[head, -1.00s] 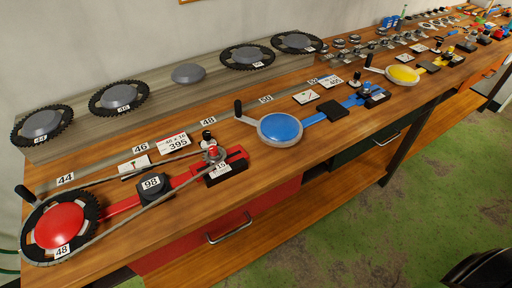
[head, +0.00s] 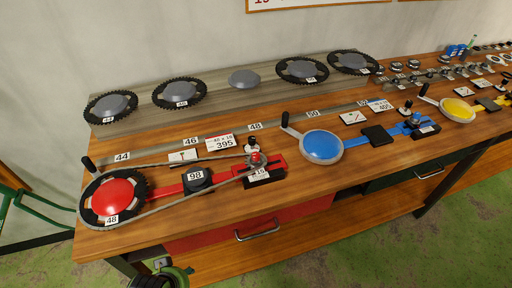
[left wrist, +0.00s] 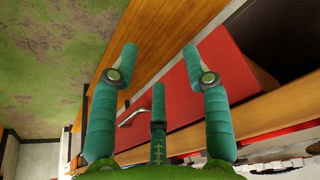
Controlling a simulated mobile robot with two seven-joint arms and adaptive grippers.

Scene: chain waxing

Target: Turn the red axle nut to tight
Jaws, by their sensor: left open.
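The red station on the bench has a red disc (head: 112,196) with a chainring and crank at its left end. A red bar (head: 165,190) runs right to a small axle assembly (head: 256,160) with red parts, beside a black label block marked 15. A chain (head: 190,200) loops around both ends. The axle nut is too small to separate from its surroundings. My left gripper (left wrist: 159,62) has green fingers spread open and empty, near the red drawer (left wrist: 237,75) below the bench top. Green and black parts (head: 165,278), apparently mine, show low in the head view. My right gripper is not in view.
A blue station (head: 322,146) and a yellow station (head: 458,110) stand farther right on the bench. Spare chainrings (head: 180,94) lie on the grey rear ledge (head: 215,98). A drawer handle (head: 258,231) sticks out in front. The wooden strip in front of the red station is clear.

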